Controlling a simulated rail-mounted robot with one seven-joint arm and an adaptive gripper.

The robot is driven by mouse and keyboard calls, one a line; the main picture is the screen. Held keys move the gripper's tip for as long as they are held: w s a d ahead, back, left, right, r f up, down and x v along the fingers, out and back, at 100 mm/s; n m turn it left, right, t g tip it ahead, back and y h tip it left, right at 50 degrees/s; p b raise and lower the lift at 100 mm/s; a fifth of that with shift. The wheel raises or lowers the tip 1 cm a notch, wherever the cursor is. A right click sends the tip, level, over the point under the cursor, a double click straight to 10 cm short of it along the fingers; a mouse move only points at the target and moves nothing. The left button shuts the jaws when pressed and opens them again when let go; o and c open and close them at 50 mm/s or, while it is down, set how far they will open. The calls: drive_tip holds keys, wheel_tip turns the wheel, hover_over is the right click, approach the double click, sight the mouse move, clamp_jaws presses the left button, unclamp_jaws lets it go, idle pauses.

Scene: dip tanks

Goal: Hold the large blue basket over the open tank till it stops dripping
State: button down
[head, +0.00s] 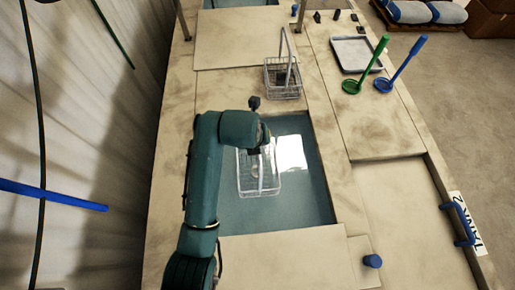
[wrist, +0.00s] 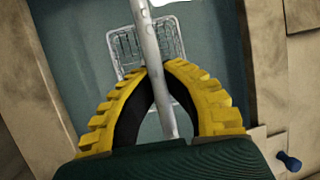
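A pale wire basket (head: 258,185) is at the open tank (head: 310,200), over or in its blue-green liquid; I cannot tell whether it is clear of the surface. No blue shows on it. In the wrist view the basket (wrist: 125,50) lies beyond my fingertips, and its grey handle (wrist: 147,35) runs back between them. My gripper (wrist: 157,70) has yellow ribbed fingers closed in on the handle from both sides. In the head view my arm's end hides most of the gripper. No falling drops can be made out.
A second wire basket (head: 283,92) with a tall handle stands on the deck behind the tank. A grey tray (head: 356,55), a green dipper (head: 352,87) and a blue dipper (head: 384,85) are at the back right. A blue knob (head: 372,261) stands on the front right deck.

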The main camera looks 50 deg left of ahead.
wheel_tip(320, 180, up, 12)
drive_tip(key=shift+f, duration=0.15)
idle(0.3)
drive_tip(key=shift+w, duration=0.1)
